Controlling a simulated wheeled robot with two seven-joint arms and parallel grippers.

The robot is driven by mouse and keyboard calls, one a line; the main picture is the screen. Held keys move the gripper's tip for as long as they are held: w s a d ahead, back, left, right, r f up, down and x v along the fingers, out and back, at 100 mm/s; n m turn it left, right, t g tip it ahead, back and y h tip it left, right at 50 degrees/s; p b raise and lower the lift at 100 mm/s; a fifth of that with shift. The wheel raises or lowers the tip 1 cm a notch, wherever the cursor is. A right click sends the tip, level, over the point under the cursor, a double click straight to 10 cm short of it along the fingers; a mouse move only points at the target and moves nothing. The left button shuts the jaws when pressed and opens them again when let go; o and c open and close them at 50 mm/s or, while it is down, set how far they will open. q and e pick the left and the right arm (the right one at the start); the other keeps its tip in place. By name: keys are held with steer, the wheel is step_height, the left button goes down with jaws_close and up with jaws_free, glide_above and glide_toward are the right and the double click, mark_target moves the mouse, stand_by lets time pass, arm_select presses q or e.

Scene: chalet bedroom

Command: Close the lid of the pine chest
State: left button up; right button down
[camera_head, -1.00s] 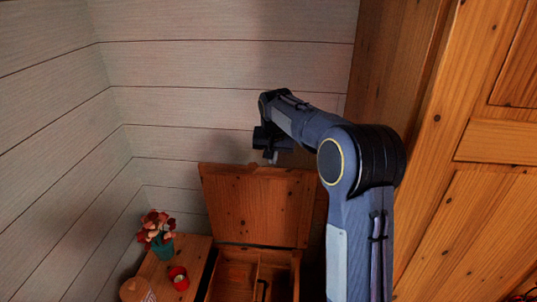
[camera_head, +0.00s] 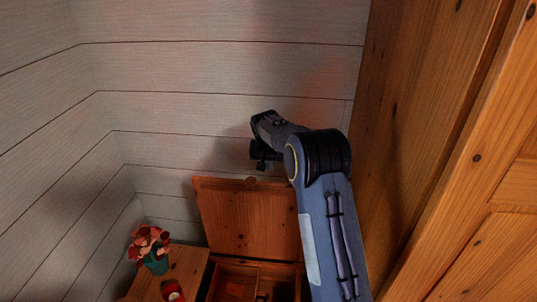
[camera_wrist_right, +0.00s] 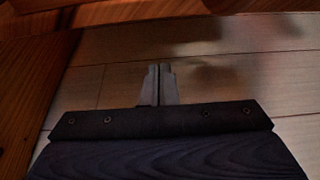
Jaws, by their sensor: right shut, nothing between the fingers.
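The pine chest (camera_head: 233,264) stands at the bottom middle of the head view, with its compartments showing. Its lid (camera_head: 248,222) is raised and leans back near the wall. My right gripper (camera_head: 262,165) is just above the lid's top edge, on the wall side as far as I can tell; whether it touches the lid is unclear. In the right wrist view the two fingers (camera_wrist_right: 159,84) are together and empty, with pale boards beyond them. My left gripper is not in view.
A small wooden table (camera_head: 187,268) left of the chest holds a red flower in a green pot (camera_head: 156,262) and a red cup (camera_head: 172,291). A tall pine wardrobe (camera_head: 445,150) stands close on the right. Plank walls (camera_head: 220,70) close off the back and left.

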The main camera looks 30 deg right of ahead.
steer(key=shift+s+a+f+p, duration=0.2)
steer(key=shift+s+a+f, duration=0.15)
steer(key=shift+s+a, duration=0.3)
steer(key=shift+s+a+f+p, duration=0.2)
steer(key=shift+s+a+f, duration=0.2)
steer(key=shift+s, duration=0.4)
